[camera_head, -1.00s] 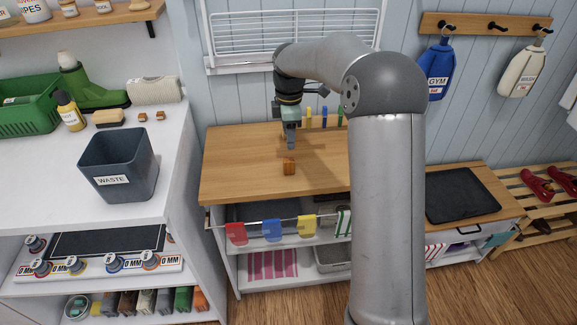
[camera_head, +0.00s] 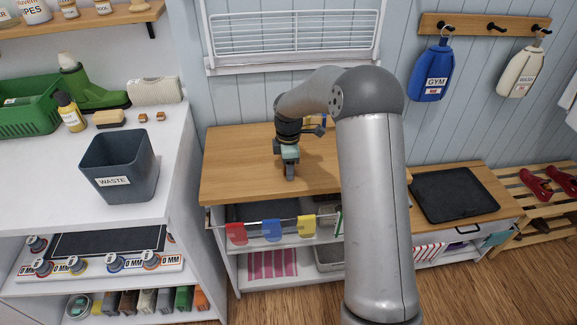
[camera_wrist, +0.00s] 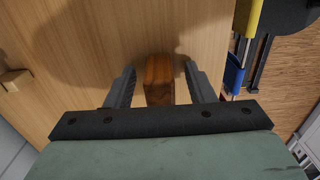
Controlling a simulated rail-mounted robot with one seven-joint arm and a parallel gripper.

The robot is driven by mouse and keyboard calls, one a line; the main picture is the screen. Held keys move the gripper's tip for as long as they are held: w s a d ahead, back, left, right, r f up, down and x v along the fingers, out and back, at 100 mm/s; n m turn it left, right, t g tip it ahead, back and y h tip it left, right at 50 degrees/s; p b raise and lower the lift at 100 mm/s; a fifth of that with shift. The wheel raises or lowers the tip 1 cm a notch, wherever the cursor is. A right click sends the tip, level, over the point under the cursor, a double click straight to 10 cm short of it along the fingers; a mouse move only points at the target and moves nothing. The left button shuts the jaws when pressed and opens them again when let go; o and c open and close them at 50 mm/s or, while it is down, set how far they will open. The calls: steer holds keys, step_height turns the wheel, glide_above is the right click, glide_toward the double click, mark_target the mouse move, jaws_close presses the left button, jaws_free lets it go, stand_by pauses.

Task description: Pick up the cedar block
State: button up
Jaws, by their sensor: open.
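The cedar block (camera_wrist: 158,82) is a small reddish-brown wooden block on the wooden bench top (camera_head: 235,170). In the wrist view it stands between the two fingers of my gripper (camera_wrist: 159,68), with a narrow gap visible on each side. My gripper is open and points down at the bench top. In the head view my gripper (camera_head: 290,178) is over the spot where the block stood, and it hides the block there.
Colored cloths, including a blue one (camera_head: 271,230), hang on a rail along the bench front. The white counter at left holds a waste bin (camera_head: 125,165). The bench's left part is clear.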

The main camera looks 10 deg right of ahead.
steer(key=c, duration=1)
steer(key=shift+c, duration=0.2)
steer(key=shift+r, duration=0.15)
steer(key=shift+r, duration=0.3)
step_height(320, 180, up, 2)
steer(key=shift+r, duration=0.1)
steer(key=s+d+r+b, duration=0.1)
steer(key=s+d+r, duration=0.6)
steer(key=d+r, duration=0.3)
steer(key=shift+s+d, duration=0.35)
steer(key=shift+d, duration=0.5)
